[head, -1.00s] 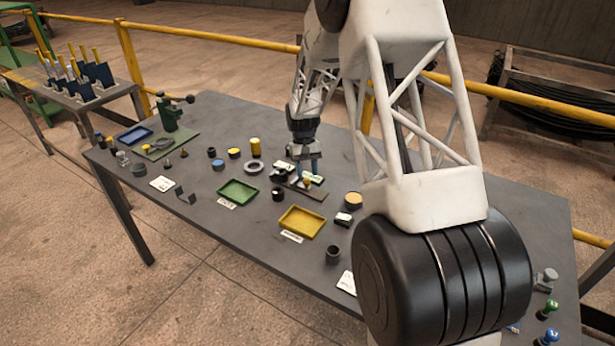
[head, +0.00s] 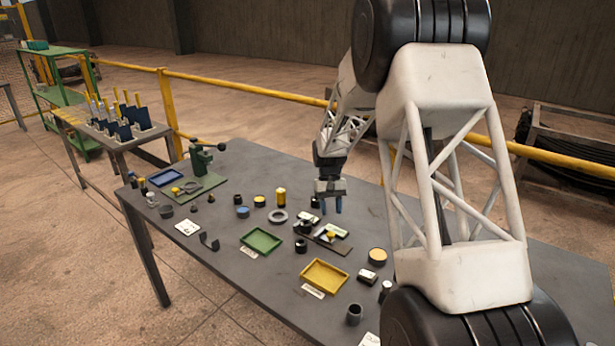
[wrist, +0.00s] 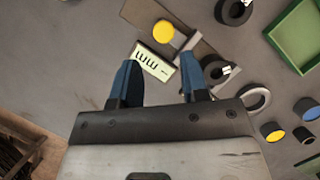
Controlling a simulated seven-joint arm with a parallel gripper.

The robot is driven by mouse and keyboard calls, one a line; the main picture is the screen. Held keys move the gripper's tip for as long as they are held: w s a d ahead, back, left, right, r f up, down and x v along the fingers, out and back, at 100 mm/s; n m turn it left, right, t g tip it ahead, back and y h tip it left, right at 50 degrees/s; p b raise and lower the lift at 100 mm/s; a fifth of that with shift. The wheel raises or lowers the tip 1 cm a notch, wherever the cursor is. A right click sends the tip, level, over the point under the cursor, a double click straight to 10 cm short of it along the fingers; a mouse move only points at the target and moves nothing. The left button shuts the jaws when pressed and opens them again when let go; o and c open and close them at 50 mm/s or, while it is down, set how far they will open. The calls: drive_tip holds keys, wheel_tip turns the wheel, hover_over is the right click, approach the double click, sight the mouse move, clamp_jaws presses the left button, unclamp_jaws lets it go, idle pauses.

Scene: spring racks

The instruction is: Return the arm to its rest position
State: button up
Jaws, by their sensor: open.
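My gripper (head: 331,207) hangs from my white lattice arm over the back of the grey table (head: 225,290). In the wrist view its two blue fingers (wrist: 163,84) stand apart with nothing between them. Just beyond the fingertips in that view lies a small plate with a white label (wrist: 152,65) and a yellow round piece (wrist: 163,31). In the head view this plate (head: 338,246) lies on the table, below and in front of the gripper. The gripper is above the table and apart from the parts there. My upper arm covers the table's right part.
A green tray (head: 261,241) and a yellow tray (head: 324,276) lie in front, with a blue tray (head: 166,177) and green press (head: 200,158) at the left. Small cylinders and rings are scattered about. A yellow railing (head: 250,87) runs behind the table.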

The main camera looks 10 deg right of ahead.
drive_tip(key=s+a+r+t, duration=0.1)
drive_tip(key=s+r+t, duration=0.2)
drive_tip(key=s+r, duration=1.65)
drive_tip(key=s+r+t, duration=0.1)
drive_tip(key=s+t, duration=0.3)
drive_tip(key=s, duration=2.6)
drive_tip(key=shift+a, duration=0.45)
